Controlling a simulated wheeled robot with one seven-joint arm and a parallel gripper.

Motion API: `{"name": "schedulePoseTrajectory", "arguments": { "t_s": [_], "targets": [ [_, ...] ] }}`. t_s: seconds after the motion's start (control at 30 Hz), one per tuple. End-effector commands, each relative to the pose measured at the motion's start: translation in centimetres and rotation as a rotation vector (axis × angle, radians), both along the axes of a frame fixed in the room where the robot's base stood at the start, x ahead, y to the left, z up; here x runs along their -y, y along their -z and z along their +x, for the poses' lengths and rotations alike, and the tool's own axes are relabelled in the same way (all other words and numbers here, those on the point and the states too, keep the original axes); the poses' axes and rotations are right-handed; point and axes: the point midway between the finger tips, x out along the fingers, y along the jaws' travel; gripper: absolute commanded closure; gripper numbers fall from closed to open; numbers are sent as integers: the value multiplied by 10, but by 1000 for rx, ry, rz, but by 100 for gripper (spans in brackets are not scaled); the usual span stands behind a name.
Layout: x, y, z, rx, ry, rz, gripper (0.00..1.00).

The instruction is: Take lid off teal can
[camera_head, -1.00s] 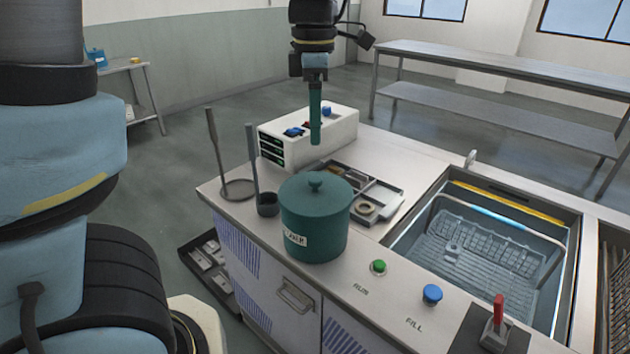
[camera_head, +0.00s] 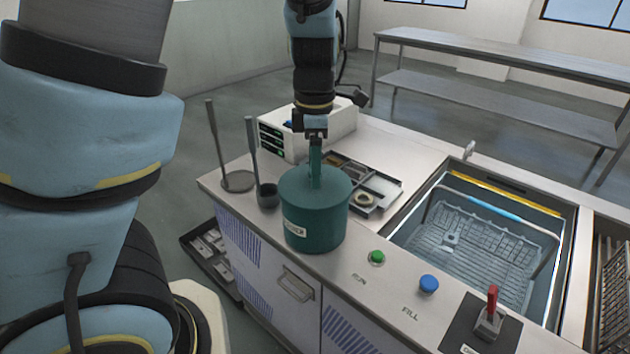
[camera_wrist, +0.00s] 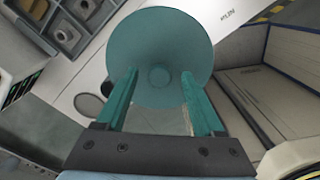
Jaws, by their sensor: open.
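The teal can (camera_head: 313,226) stands upright on the metal counter, with a pale label on its front. Its round teal lid (camera_head: 333,192) is on top. In the wrist view the lid (camera_wrist: 160,32) is seen from above, with its small knob (camera_wrist: 158,77) near the fingertips. My gripper (camera_head: 315,183) points down over the lid, with its green fingers at the knob, which they hide in the head view. In the wrist view my gripper (camera_wrist: 158,78) is open, with one finger on each side of the knob and gaps between.
A white control box (camera_head: 338,133) and a parts tray (camera_head: 384,188) stand behind the can. Two upright-handled tools (camera_head: 252,150) are close on its left. Green (camera_head: 377,257) and blue (camera_head: 429,284) buttons and an open tank with a basket (camera_head: 470,240) lie to the right.

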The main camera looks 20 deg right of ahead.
Motion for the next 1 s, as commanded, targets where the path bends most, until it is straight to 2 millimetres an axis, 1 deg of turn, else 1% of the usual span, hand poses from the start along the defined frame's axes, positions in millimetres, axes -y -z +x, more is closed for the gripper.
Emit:
{"name": "schedulePoseTrajectory", "arguments": {
  "t_s": [0.2,0.8,1.0],
  "targets": [
    [0,0,0,1,0,-1,32],
    [0,0,0,1,0,-1,99],
    [0,0,0,1,0,-1,100]
  ]
}}
